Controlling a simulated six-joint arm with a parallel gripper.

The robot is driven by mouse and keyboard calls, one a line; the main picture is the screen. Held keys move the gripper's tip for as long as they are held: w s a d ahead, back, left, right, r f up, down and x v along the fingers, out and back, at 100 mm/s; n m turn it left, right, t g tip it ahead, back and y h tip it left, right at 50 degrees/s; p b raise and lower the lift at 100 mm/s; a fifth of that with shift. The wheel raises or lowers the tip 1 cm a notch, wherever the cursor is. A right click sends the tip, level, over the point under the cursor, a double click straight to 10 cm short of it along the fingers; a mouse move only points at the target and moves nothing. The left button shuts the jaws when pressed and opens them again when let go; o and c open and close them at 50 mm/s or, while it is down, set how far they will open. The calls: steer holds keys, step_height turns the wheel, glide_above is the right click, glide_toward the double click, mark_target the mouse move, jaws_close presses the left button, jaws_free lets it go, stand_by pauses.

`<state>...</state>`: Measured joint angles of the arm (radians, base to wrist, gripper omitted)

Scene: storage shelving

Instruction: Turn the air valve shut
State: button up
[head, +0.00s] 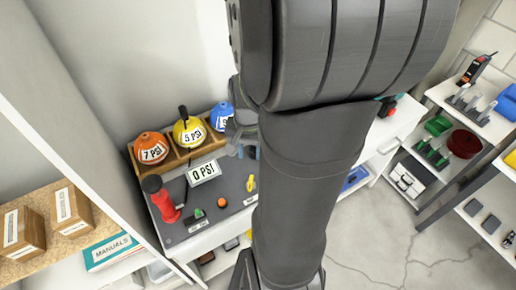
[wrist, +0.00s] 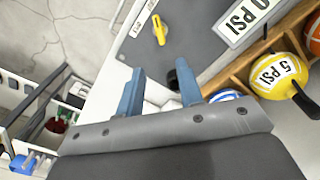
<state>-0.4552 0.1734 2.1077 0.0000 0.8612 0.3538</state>
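The air valve looks to be the small yellow handle (head: 250,183) on the dark grey panel (head: 222,188), close to its right edge. The handle also shows in the wrist view (wrist: 160,29), at the top, beyond the fingertips. My gripper (wrist: 156,80) has two blue fingers standing apart with nothing held between them. In the head view, it is largely hidden behind my arm, near the blue ball and apart from the yellow handle. A "0 PSI" sign (head: 204,172) stands at the back of the panel.
A wooden rack (head: 175,155) holds orange (head: 151,148), yellow (head: 189,132) and blue (head: 222,115) balls with PSI labels. Shelves with tools (head: 440,140) are on the right. Boxes (head: 71,211) sit at left.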

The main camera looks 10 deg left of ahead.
step_height(320, 180, down, 14)
steer(key=shift+r, duration=0.2)
stand_by(0.4)
steer(key=shift+c, duration=0.4)
jaws_close()
